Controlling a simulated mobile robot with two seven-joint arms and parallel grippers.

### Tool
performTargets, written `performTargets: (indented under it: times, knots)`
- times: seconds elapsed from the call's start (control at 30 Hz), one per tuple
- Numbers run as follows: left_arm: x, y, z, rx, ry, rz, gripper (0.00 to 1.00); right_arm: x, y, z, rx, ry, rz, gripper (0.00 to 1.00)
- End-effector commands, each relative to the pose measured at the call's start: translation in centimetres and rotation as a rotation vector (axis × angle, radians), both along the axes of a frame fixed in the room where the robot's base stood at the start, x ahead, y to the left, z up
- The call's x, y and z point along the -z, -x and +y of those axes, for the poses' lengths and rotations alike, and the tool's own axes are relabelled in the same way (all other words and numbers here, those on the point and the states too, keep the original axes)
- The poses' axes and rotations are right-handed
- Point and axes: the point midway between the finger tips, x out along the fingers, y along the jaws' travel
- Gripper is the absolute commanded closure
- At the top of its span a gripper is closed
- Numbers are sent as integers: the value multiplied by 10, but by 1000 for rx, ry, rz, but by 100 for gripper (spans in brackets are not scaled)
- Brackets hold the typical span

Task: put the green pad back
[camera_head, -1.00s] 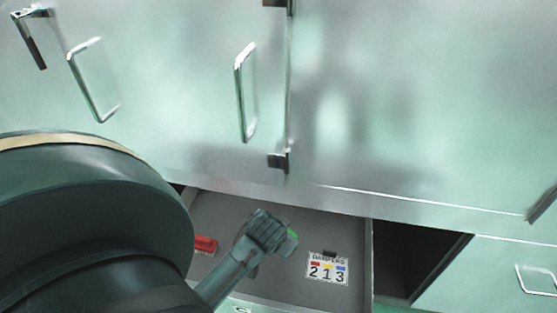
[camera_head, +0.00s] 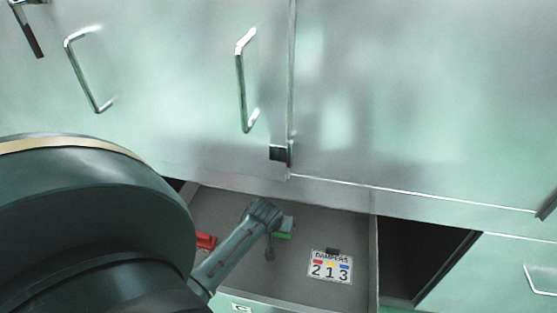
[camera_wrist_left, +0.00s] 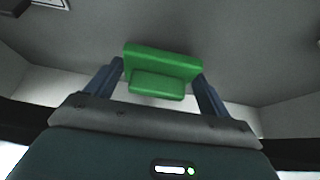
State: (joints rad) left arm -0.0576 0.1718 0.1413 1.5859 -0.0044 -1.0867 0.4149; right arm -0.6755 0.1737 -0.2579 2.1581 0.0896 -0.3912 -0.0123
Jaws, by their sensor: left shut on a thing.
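The green pad (camera_wrist_left: 162,66) is a stepped block. In the left wrist view it sits between the two fingers of my left gripper (camera_wrist_left: 160,85), which is shut on it. In the head view the pad (camera_head: 283,235) shows as a small green edge beside my left gripper (camera_head: 275,228), inside the open drawer (camera_head: 310,290). I cannot tell whether the pad touches the drawer floor. My right gripper is in neither view.
A red block (camera_head: 206,241) lies at the left in the drawer. A card marked DAMPERS 2 1 3 (camera_head: 330,267) lies to the right, with a small dark piece at its top edge. Cabinet doors with a bar handle (camera_head: 241,90) stand above. A dark opening (camera_head: 425,258) is right of the drawer.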

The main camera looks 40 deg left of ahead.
Motion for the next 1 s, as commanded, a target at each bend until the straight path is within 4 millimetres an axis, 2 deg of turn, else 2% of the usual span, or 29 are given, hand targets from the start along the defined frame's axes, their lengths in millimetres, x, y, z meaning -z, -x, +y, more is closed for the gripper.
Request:
performTargets:
  times: [0.3, 0.57, 0.6, 0.8, 1.0]
  knots:
    - [23, -28, 14, 2, -1, 0, 48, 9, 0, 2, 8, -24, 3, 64]
    - [25, -30, 16, 2, -1, 0, 48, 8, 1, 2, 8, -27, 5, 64]
    - [25, -30, 15, 2, -1, 0, 17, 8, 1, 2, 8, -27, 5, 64]
    - [25, -29, 15, 2, 0, 1, 0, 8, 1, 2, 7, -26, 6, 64]
    - [25, -29, 15, 2, 0, 1, 0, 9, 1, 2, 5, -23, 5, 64]
